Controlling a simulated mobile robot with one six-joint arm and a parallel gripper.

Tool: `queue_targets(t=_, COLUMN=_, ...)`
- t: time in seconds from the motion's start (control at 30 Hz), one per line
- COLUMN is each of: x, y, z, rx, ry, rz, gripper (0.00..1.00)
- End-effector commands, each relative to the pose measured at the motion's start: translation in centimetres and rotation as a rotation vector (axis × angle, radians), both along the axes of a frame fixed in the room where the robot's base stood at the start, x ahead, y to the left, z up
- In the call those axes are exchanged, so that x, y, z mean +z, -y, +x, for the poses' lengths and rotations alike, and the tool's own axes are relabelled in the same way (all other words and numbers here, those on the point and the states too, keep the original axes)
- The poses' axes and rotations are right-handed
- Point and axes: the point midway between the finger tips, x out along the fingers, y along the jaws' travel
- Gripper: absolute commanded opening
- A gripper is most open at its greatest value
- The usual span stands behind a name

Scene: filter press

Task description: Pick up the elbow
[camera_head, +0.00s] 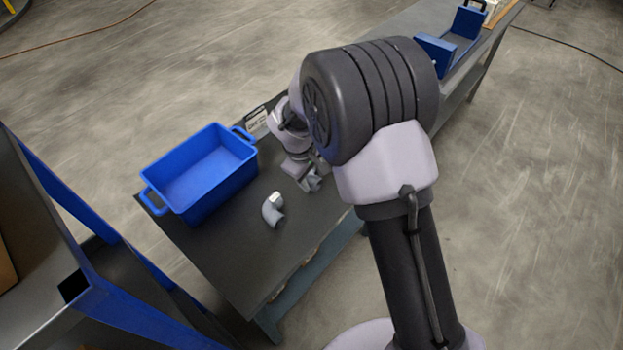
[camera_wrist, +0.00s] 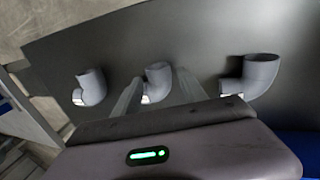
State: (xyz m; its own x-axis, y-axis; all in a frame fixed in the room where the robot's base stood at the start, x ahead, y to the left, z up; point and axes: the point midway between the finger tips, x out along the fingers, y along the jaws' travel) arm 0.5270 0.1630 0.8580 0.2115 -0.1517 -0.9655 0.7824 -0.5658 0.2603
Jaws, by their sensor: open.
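Three grey pipe elbows lie in a row on the dark bench top in the wrist view: a left elbow (camera_wrist: 90,87), a middle elbow (camera_wrist: 158,75) and a larger-looking right elbow (camera_wrist: 252,76). My gripper (camera_wrist: 157,82) is open. Its two fingers point toward the middle elbow, which appears between them, its lower part near the gripper body. I cannot tell whether they touch it. In the head view one grey elbow (camera_head: 273,210) lies clear on the bench, left of my gripper (camera_head: 312,182). My arm hides the bench beyond.
A blue bin (camera_head: 204,172) with handles stands on the bench (camera_head: 240,262) left of my gripper. A small labelled card (camera_head: 256,119) is behind it. A blue-framed rack (camera_head: 75,250) stands at the left. A blue holder (camera_head: 452,45) sits at the far bench end.

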Motion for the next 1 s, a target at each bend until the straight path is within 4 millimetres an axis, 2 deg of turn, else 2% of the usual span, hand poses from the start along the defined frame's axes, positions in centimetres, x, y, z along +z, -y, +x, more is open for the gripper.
queue_targets(t=0.03, x=-1.5, y=0.5, z=0.1, rx=-0.001, ry=-0.002, rz=-0.001, gripper=0.50)
queue_targets(t=0.13, x=-3.5, y=1.0, z=0.5, rx=-0.002, ry=-0.002, rz=-0.002, gripper=0.50)
queue_targets(t=0.37, x=-3.6, y=1.0, z=0.7, rx=0.000, ry=0.000, rz=0.000, gripper=0.50)
queue_targets(t=0.6, x=-3.6, y=1.0, z=0.6, rx=0.000, ry=-0.001, rz=0.000, gripper=0.02)
queue_targets(t=0.63, x=-3.6, y=1.0, z=0.6, rx=0.000, ry=-0.001, rz=0.000, gripper=0.00)
queue_targets(t=0.87, x=-3.5, y=1.0, z=0.6, rx=0.000, ry=-0.001, rz=-0.001, gripper=0.00)
queue_targets(t=1.0, x=-2.4, y=1.0, z=0.7, rx=-0.001, ry=0.000, rz=0.000, gripper=0.00)
